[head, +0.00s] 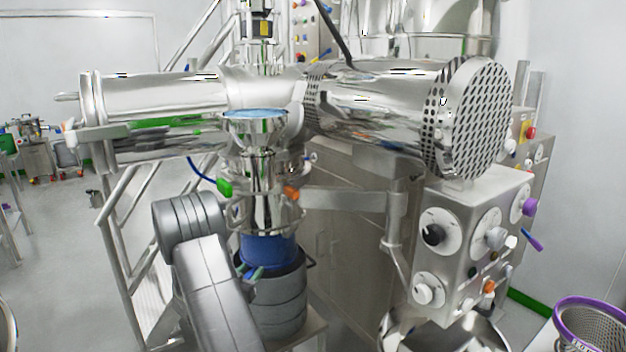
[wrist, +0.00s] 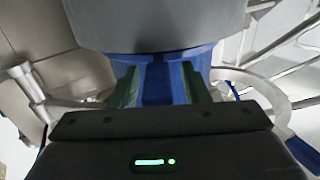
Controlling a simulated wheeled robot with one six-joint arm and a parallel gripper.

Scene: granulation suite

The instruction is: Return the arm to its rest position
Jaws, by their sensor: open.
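My gripper (wrist: 160,82) shows in the wrist view with its two dark green fingers apart. A blue surface (wrist: 204,58) lies right in front of and between the fingers; I cannot tell whether they touch it. In the head view, my grey arm rises from the bottom and bends at a ribbed joint left of the steel column. The fingertips (head: 252,272) show small beside the blue band (head: 268,249) on top of a dark grey drum (head: 280,295). Most of the gripper is hidden behind my arm there. The drum's grey wall (wrist: 160,22) fills the top of the wrist view.
A control box (head: 475,250) with knobs is at right. A purple-rimmed basket (head: 590,304) is at lower right. Metal stair rails (head: 122,245) are at left.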

